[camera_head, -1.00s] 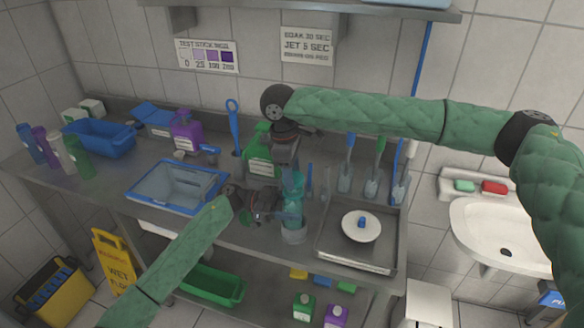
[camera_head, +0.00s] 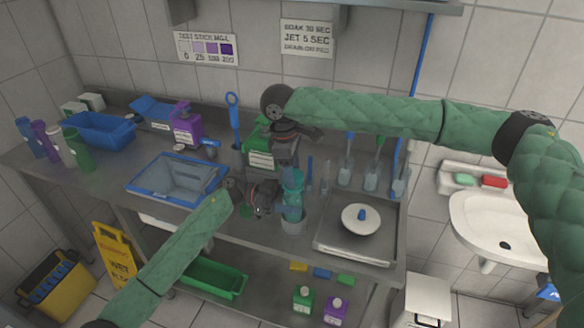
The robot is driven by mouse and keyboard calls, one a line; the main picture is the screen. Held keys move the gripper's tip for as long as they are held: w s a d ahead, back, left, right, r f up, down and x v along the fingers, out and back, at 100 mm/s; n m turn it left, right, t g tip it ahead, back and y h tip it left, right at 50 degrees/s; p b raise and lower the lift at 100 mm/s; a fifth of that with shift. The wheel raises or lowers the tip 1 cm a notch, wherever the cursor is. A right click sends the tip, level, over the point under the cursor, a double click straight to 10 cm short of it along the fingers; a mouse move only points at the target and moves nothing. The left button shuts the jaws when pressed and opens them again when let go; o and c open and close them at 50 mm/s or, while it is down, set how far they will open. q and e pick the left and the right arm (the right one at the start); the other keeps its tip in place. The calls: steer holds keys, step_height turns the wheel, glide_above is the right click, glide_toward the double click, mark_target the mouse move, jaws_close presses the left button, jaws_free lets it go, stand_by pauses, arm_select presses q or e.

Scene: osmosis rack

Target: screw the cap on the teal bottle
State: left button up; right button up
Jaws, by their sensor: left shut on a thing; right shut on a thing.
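My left gripper (camera_head: 277,200) is shut on the bottle's body from the left. My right gripper (camera_head: 292,172) points down from above and is shut at the top of the bottle. What it holds there is the cap, mostly hidden by its fingers. I cannot tell how far the cap sits on the thread.
A blue-rimmed basin (camera_head: 177,180) is to the left and a metal tray with a white dish (camera_head: 361,221) to the right. A green jug (camera_head: 258,150) and a purple jug (camera_head: 186,128) stand behind. Upright brushes (camera_head: 373,178) stand at the back right.

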steer(key=shift+f, duration=0.6)
stand_by(0.5)
steer(key=m, duration=0.2)
steer(key=shift+m, duration=0.4)
steer(key=m+g, duration=0.1)
steer(key=m, duration=0.3)
steer(key=shift+w+y, duration=0.1)
steer(key=shift+y, duration=0.2)
steer(key=m, duration=0.5)
steer(key=shift+y, duration=0.3)
steer(key=m+y, duration=0.1)
steer(key=m, duration=0.5)
steer(key=shift+d, duration=0.15)
steer(key=m, duration=0.4)
steer(key=shift+y, duration=0.3)
steer(key=m, duration=0.4)
steer(key=shift+d+m, duration=0.1)
steer(key=shift+m, duration=0.3)
steer(key=m+t, duration=0.1)
steer(key=m, duration=0.3)
steer(key=shift+m+y, duration=0.3)
steer(key=shift+y, duration=0.1)
steer(key=m, duration=0.4)
steer(key=shift+d+m+t, duration=0.1)
steer(key=shift+m+t, duration=0.2)
steer(key=shift+t, duration=0.1)
